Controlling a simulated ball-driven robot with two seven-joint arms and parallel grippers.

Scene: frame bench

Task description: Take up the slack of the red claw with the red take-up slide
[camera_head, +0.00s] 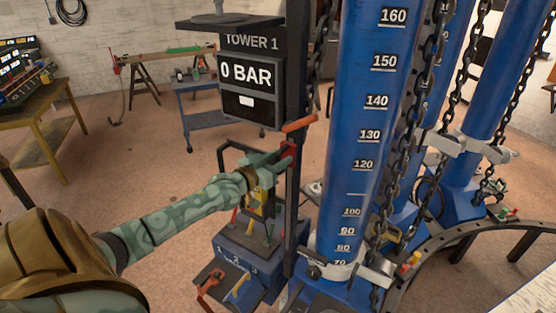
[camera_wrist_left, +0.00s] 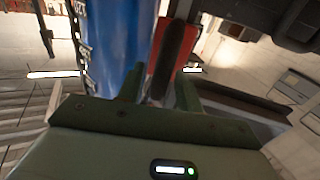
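A red block (camera_head: 288,150) sits on a dark upright post beside the blue tower, with an orange-red handle (camera_head: 300,123) just above it. It looks like the red take-up slide. My left gripper (camera_head: 283,161) is at this block, its fingers partly hidden in the head view. In the left wrist view the two green fingers (camera_wrist_left: 160,90) stand apart. A red part (camera_wrist_left: 164,48) and a dark rounded bar (camera_wrist_left: 176,48) lie ahead of and between them; contact cannot be told. I cannot clearly make out the red claw. My right gripper is in neither view.
The blue scaled tower (camera_head: 365,130) and hanging chains (camera_head: 466,80) stand right of the gripper. A "TOWER 1, 0 BAR" display (camera_head: 247,75) hangs above it. A blue lever box (camera_head: 248,262) stands below. A curved dark rail (camera_head: 440,245) runs at the right.

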